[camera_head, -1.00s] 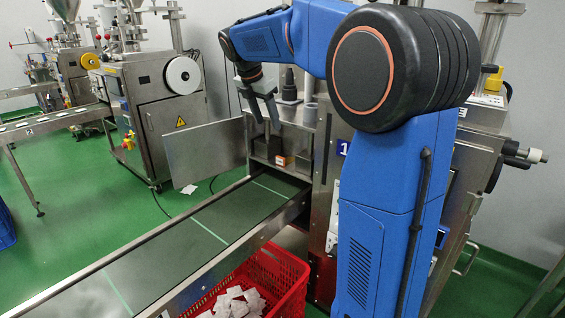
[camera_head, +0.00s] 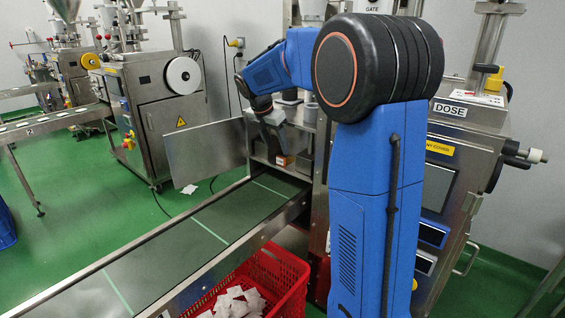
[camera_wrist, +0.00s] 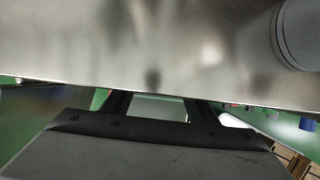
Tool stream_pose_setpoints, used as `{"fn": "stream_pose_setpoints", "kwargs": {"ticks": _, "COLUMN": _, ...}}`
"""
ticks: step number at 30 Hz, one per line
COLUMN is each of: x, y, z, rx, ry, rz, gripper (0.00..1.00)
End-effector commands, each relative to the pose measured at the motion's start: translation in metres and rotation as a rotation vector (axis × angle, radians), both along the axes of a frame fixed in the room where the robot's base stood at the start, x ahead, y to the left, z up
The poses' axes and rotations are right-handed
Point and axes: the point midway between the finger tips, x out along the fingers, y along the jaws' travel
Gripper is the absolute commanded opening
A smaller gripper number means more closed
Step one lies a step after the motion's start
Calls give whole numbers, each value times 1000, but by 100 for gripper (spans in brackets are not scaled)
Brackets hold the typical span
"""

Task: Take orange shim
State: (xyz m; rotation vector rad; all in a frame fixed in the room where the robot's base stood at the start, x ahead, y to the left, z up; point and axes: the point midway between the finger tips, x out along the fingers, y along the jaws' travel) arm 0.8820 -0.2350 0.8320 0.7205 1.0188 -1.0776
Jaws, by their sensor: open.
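A small orange block (camera_head: 285,160), which looks like the orange shim, sits in the open compartment of the machine by the far end of the conveyor. My gripper (camera_head: 276,146) is at the compartment opening, just above the orange block in the head view, and partly blocks the sight of the compartment. In the wrist view, my gripper (camera_wrist: 157,105) shows two dark fingers spread apart with nothing between them. I cannot make out the orange block for certain in the wrist view. The exact gap between fingers and block cannot be told.
A steel panel (camera_wrist: 150,45) fills the top of the wrist view, close to the fingers. An open steel door (camera_head: 204,153) stands left of the compartment. The green-black conveyor (camera_head: 190,238) runs below it. A red crate (camera_head: 283,283) with teabags stands beside the conveyor.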

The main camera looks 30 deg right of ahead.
Motion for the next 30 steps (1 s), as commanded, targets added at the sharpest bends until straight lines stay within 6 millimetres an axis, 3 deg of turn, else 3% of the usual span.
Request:
{"fn": "stream_pose_setpoints", "kwargs": {"ticks": 5, "x": 0, "y": -3, "z": -7, "rx": 0, "ry": 2, "rz": -1, "gripper": 53}}
{"fn": "stream_pose_setpoints", "kwargs": {"ticks": 15, "x": 5, "y": -19, "z": -46, "rx": -1, "ry": 2, "rz": -1, "gripper": 53}}
{"fn": "stream_pose_setpoints", "kwargs": {"ticks": 23, "x": 6, "y": -21, "z": -49, "rx": 0, "ry": 1, "rz": 0, "gripper": 53}}
{"fn": "stream_pose_setpoints", "kwargs": {"ticks": 28, "x": 6, "y": -21, "z": -49, "rx": 0, "ry": 0, "rz": 0, "gripper": 15}}
{"fn": "stream_pose_setpoints", "kwargs": {"ticks": 30, "x": 6, "y": -21, "z": -49, "rx": 0, "ry": 0, "rz": 0, "gripper": 9}}
